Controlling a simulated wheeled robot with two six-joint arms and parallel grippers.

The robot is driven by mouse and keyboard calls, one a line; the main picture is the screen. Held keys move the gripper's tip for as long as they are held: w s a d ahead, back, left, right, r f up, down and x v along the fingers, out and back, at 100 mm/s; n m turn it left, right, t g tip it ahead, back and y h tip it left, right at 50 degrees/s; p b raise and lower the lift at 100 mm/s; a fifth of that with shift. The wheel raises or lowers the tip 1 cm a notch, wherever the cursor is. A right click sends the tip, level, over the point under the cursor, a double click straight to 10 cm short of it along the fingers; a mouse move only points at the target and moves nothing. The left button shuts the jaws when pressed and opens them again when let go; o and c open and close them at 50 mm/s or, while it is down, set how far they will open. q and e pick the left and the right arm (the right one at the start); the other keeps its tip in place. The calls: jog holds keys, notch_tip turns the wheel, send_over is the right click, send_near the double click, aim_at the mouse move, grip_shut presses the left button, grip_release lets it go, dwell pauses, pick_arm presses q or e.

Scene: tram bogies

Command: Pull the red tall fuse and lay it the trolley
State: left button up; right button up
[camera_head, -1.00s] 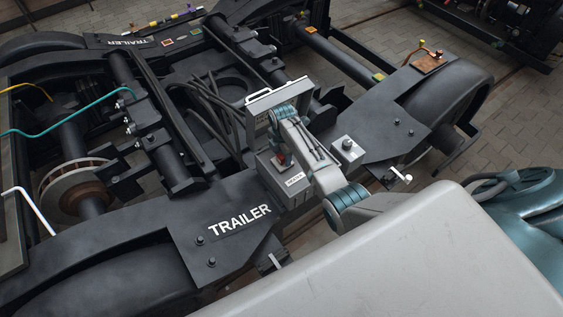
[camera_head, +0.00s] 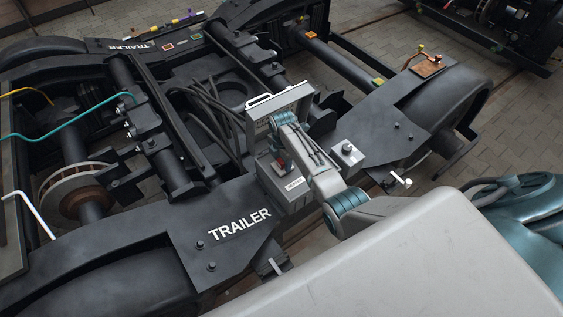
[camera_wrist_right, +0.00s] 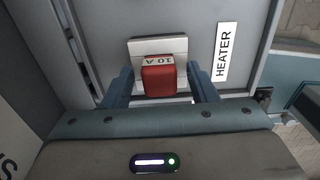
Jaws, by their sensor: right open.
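The red fuse (camera_wrist_right: 160,80), marked 10 A, sits in a pale holder (camera_wrist_right: 176,47) inside a grey box labelled HEATER (camera_wrist_right: 226,52). In the head view the fuse is a small red patch (camera_head: 281,164), partly covered by my right arm. My right gripper (camera_wrist_right: 162,88) is open, with one finger on each side of the fuse. Small gaps show between the fingers and the fuse. In the head view my right gripper (camera_head: 279,160) is down at the open box (camera_head: 291,191). My left gripper is not in view. I cannot make out a trolley.
The box's raised lid (camera_head: 275,103) stands just behind my right wrist. A grey switch box with a knob (camera_head: 346,151) is to the right on the black TRAILER frame (camera_head: 215,240). Cables (camera_head: 215,105) and axles lie beyond. A white hooked rod (camera_head: 28,212) is at left.

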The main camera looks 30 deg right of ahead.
dwell(0.8)
jog(key=shift+c, duration=0.2)
grip_shut()
jog(key=shift+r+p, duration=0.3)
jog(key=shift+p, duration=0.3)
jog(key=shift+r+p, duration=2.75)
jog(key=shift+f, duration=0.1)
